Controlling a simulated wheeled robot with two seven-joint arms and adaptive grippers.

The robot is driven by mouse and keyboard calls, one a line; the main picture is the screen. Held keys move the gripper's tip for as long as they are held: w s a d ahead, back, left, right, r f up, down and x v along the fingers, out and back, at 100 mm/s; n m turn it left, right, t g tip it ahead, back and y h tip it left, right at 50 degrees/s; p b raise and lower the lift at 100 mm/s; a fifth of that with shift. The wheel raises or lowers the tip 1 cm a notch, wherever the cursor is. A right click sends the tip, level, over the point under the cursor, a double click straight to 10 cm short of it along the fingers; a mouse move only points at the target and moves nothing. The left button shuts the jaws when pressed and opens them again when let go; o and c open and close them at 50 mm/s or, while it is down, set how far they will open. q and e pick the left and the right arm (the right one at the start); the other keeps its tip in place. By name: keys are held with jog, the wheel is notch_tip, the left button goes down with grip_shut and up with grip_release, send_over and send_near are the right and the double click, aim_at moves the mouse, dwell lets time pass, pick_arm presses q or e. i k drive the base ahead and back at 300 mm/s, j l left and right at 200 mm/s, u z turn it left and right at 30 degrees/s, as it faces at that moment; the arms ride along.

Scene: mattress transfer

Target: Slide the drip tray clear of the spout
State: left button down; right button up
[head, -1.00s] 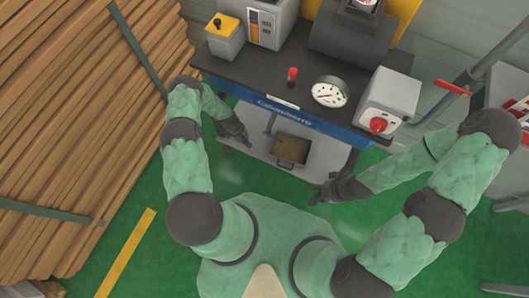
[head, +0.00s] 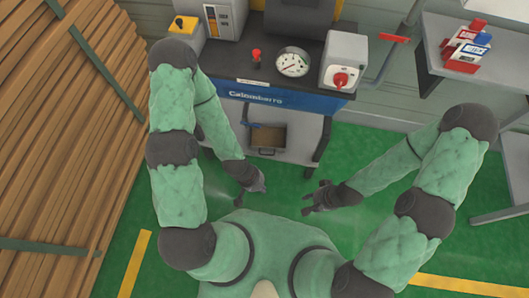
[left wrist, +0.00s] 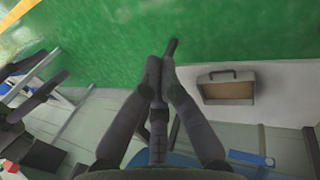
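The drip tray (head: 268,138) is a shallow brown-bottomed tray with a handle on its front. It rests on the pale lower shelf of the machine's stand, below and beside a blue spout (head: 254,124). The tray also shows in the left wrist view (left wrist: 228,91), right of the fingers and apart from them. My left gripper (head: 257,185) is in front of the stand over the green floor; in the left wrist view its fingers (left wrist: 160,68) come together with nothing between them. My right gripper (head: 309,198) is to the right, with its fingers spread and empty.
The machine's table (head: 290,101) carries a gauge (head: 292,62), a red-knobbed box (head: 345,62) and a yellow box (head: 184,31). Stacked timber (head: 60,130) fills the left. A side bench (head: 450,55) stands right. The floor before the stand is clear.

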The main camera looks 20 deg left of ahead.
aim_at(270, 137)
jog(key=k+j+z, duration=0.1)
jog(key=j+z, duration=0.2)
jog(key=k+j+z, duration=0.1)
jog(key=j+z, duration=0.2)
jog(key=k+j+z, duration=0.15)
jog(key=z, duration=0.15)
jog(key=j, duration=0.4)
jog(key=k+j+z, duration=0.1)
jog(key=j, duration=0.3)
jog(key=k+j, duration=0.15)
jog(key=j, duration=0.25)
